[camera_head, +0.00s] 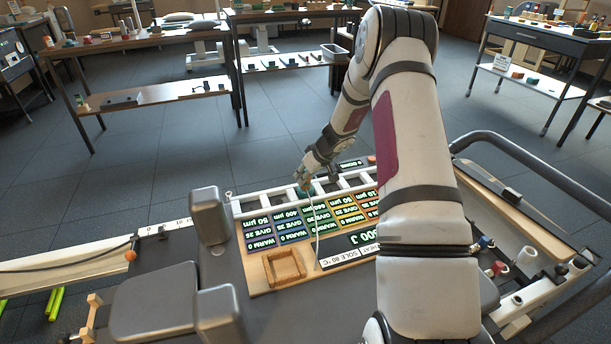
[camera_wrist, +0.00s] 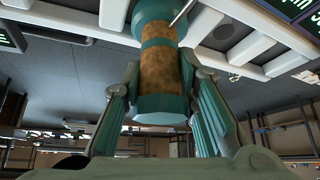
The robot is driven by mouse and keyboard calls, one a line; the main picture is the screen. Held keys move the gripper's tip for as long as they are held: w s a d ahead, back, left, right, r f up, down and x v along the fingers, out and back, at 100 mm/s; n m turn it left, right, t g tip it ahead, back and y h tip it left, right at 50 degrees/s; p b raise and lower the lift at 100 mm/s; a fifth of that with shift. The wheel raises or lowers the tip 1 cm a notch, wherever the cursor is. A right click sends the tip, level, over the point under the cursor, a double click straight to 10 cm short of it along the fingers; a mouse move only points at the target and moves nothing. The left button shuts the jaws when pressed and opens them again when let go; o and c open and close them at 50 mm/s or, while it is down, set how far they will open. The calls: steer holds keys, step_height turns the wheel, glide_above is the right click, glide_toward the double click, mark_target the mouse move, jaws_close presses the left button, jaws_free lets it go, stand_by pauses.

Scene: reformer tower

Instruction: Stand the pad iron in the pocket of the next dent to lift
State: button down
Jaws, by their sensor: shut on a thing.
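The pad iron (camera_wrist: 160,65) is a teal cylinder with a mottled brown grip band and a thin pale cable. My gripper (camera_wrist: 163,80) is shut on it, one finger on each side of the band, in the wrist view. In the head view my gripper (camera_head: 310,179) is over the row of pockets, and a small teal part of the iron (camera_head: 302,192) shows below it. The white pocket frame (camera_head: 240,208) runs along the board's far edge, with dark openings between its bars. I cannot tell whether the iron's far end is inside a pocket or above it.
The board has coloured readout tiles (camera_head: 262,243) marked with WARM, GIVE and µm values, and a 300 J, sole 80 °C display (camera_head: 362,240). An empty wooden tray (camera_head: 284,268) lies at its near left. A 0 DONE sign (camera_head: 349,164) stands beyond. Dark padded blocks (camera_head: 209,216) rise at left.

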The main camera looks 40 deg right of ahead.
steer(key=shift+f+b, duration=0.45)
steer(key=shift+b, duration=0.35)
steer(key=c, duration=1.3)
jaws_free()
steer(key=shift+r, duration=0.1)
